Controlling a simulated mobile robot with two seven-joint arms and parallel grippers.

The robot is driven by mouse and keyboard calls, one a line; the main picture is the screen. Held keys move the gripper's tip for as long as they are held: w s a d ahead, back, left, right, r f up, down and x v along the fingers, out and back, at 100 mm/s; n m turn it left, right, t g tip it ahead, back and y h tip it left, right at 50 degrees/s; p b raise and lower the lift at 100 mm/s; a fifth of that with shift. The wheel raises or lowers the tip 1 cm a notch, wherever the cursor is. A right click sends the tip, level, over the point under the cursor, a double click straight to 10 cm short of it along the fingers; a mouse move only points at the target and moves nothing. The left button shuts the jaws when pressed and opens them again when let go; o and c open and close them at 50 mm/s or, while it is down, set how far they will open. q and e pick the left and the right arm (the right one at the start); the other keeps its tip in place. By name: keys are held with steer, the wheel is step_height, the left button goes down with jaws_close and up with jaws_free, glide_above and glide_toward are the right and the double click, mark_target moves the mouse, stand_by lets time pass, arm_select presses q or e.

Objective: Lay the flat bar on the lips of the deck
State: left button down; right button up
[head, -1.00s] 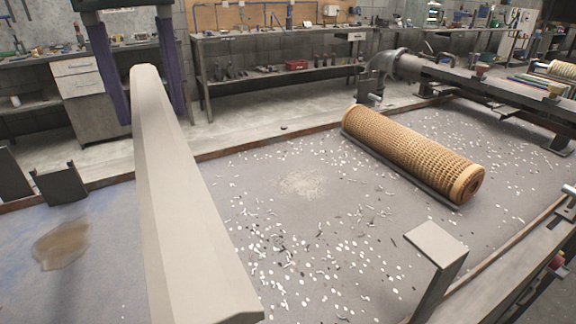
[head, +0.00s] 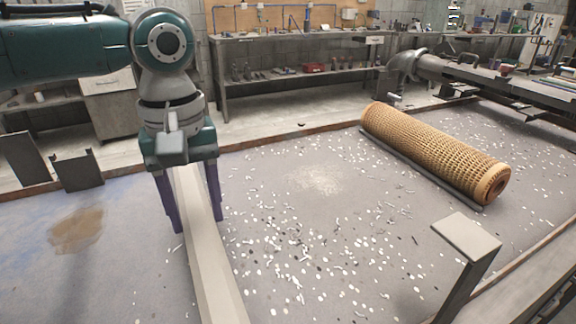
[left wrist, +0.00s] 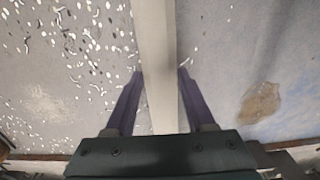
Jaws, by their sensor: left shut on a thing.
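The flat bar (head: 212,265) is a long, pale beige strip running from my left gripper toward the bottom of the head view, where its near end is cut off. My left gripper (head: 197,222) has purple fingers shut on the bar, one on each side. In the left wrist view the bar (left wrist: 158,40) passes between the fingers (left wrist: 160,75) and runs out of the top edge. Bar and gripper appear above the speckled grey surface (head: 330,225); the exact height is unclear. I cannot tell which part is the deck or its lips. My right gripper is not in view.
A tan mesh tube (head: 435,150) lies along a dark rail at the right. A post with a flat pale top (head: 466,236) stands at the lower right. Dark brackets (head: 76,172) stand at the left. A brown stain (head: 76,230) marks the surface. Workbenches line the back.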

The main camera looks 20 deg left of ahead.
mark_target(199, 219)
arm_select(q)
steer(key=shift+w+f, duration=0.1)
steer(key=shift+f, duration=0.1)
steer(key=shift+c, duration=1.2)
jaws_free()
steer(key=shift+f, duration=0.1)
step_height(199, 219, up, 12)
steer(key=p, duration=0.1)
steer(key=shift+p, duration=0.3)
